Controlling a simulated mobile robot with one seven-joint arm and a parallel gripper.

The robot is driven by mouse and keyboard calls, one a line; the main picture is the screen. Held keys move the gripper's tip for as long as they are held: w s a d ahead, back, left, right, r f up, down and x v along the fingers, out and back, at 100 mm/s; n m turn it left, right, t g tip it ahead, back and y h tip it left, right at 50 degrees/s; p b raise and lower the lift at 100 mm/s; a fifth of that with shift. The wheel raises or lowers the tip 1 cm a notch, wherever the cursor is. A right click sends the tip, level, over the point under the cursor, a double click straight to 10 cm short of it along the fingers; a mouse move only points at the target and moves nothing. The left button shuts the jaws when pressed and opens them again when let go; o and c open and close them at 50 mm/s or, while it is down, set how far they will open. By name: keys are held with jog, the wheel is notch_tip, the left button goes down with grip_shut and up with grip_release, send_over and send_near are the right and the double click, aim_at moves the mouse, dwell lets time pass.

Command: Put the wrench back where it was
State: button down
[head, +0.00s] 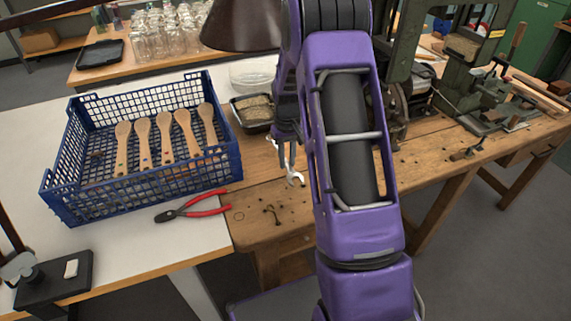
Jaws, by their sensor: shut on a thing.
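The wrench (293,175) is a small silver tool. It hangs at a steep tilt below my gripper (287,138), over the left end of the wooden workbench (262,205). My gripper is shut on the wrench, near its upper part. My purple arm hides part of the gripper and the bench behind it. I cannot tell whether the wrench's lower end touches the bench top.
Pliers with red handles (193,209) lie left of the wrench on the white table (150,245). A blue crate (145,190) holds several wooden paddles. A dark tray (252,113) of bristles stands behind the gripper. Machinery (490,95) occupies the bench's right side.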

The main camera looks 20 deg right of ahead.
jog(key=shift+w, duration=0.5)
jog(key=shift+w+f, duration=0.15)
jog(key=shift+f, duration=1.7)
jog(key=c, duration=0.7)
grip_release()
jog(key=shift+c, duration=0.2)
jog(key=shift+r, duration=3.85)
jog(key=shift+r, duration=0.1)
